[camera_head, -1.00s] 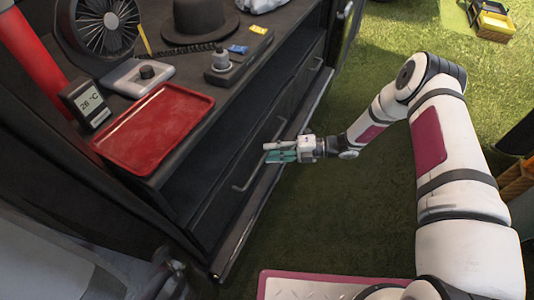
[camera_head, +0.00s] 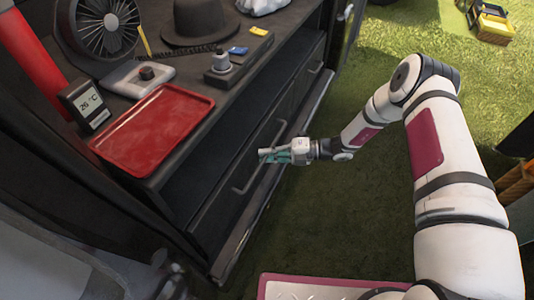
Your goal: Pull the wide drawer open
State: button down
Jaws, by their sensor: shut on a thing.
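The wide drawer (camera_head: 222,208) is a dark front panel low in the black cabinet, with a long metal bar handle (camera_head: 240,189). Its front looks flush or nearly flush with the cabinet; I cannot tell if there is a small gap. My gripper (camera_head: 268,156) reaches in from the right and is shut on the middle of the handle. The fingers, pale and teal, hide that part of the bar; both ends of the handle show.
A red tray (camera_head: 155,130), thermometer display (camera_head: 85,104), fan (camera_head: 105,27) and black hat (camera_head: 200,20) stand on the cabinet top. The grass (camera_head: 330,215) in front of the cabinet is clear around my arm.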

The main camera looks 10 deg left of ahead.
jog(key=s+d, duration=0.3)
jog(key=d, duration=0.6)
jog(key=s+d, duration=0.3)
jog(key=d, duration=0.5)
jog(key=s+d, duration=0.3)
jog(key=d, duration=0.6)
jog(key=shift+s+d, duration=0.25)
jog(key=shift+d, duration=0.1)
jog(key=c, duration=1.7)
grip_release()
jog(key=shift+o, duration=0.2)
jog(key=d+r, duration=0.2)
jog(key=d, duration=0.9)
jog(key=shift+w+d, duration=0.25)
jog(key=shift+d, duration=0.15)
jog(key=shift+r, duration=0.1)
